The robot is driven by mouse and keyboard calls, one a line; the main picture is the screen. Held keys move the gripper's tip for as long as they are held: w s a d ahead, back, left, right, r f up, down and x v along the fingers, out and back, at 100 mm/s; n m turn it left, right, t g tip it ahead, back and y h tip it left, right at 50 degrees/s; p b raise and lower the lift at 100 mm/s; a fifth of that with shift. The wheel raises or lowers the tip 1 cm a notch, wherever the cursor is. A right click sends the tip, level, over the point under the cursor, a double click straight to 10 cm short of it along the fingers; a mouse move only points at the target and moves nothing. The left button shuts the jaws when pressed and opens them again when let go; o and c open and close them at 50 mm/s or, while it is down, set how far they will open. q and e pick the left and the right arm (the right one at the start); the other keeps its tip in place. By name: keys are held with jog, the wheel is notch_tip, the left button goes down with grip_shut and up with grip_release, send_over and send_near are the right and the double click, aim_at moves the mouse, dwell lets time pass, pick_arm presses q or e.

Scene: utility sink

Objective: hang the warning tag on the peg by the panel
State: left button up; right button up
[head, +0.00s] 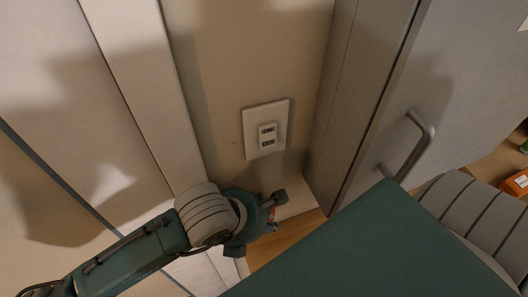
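My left arm comes in from the lower left, and its gripper (262,222) is low near the wall corner, over a strip of wooden surface. The gripper is seen from behind, so its fingertips are mostly hidden. A small red-orange and blue bit (271,212) shows beside its fingers; I cannot tell whether it is held or what it is. I cannot make out the warning tag, the peg or the panel for certain. My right gripper is not in view.
A grey cabinet door with a metal handle (427,133) stands to the right. An orange item (515,183) and a green item (525,146) lie at the far right edge.

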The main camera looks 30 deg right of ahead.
pick_arm(q)
jog(key=shift+w+d+r, duration=0.1)
jog(key=shift+w+r, duration=0.15)
jog(key=shift+r, duration=0.1)
jog(key=v, duration=1.1)
jog(key=shift+s+a, duration=0.25)
jog(key=shift+a, duration=0.05)
jog(key=shift+r, duration=0.1)
